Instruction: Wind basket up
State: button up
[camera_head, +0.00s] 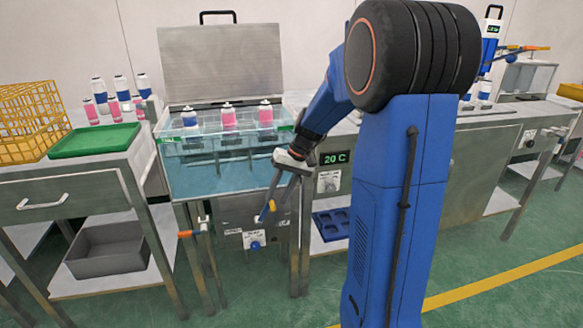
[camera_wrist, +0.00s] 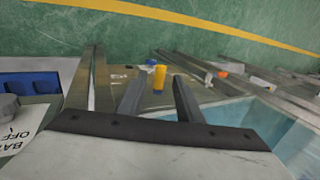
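The water bath (camera_head: 180,178) has clear walls, and its hinged metal lid (camera_head: 222,62) stands open. A wire basket (camera_head: 205,157) sits in it, partly under water, with three capped aerosol cans, one blue-banded (camera_head: 190,119) and two pink (camera_head: 229,119). My gripper (camera_head: 279,198) points down in front of the bath. Its two fingers (camera_wrist: 159,94) are apart, with nothing held. A yellow handle (camera_head: 272,206) lies close to the fingertips. In the wrist view the yellow handle (camera_wrist: 159,77) appears in line between the fingers; contact is not clear.
An orange-ended lever (camera_head: 186,233) projects at the bath's left front, and a blue knob (camera_head: 255,245) sits on a label below. A 20 C display (camera_head: 334,158) is right of my gripper. A green tray (camera_head: 95,140) and yellow crate (camera_head: 30,120) stand on the left table.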

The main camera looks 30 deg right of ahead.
jog(key=v, duration=1.3)
jog(key=shift+s, duration=0.1)
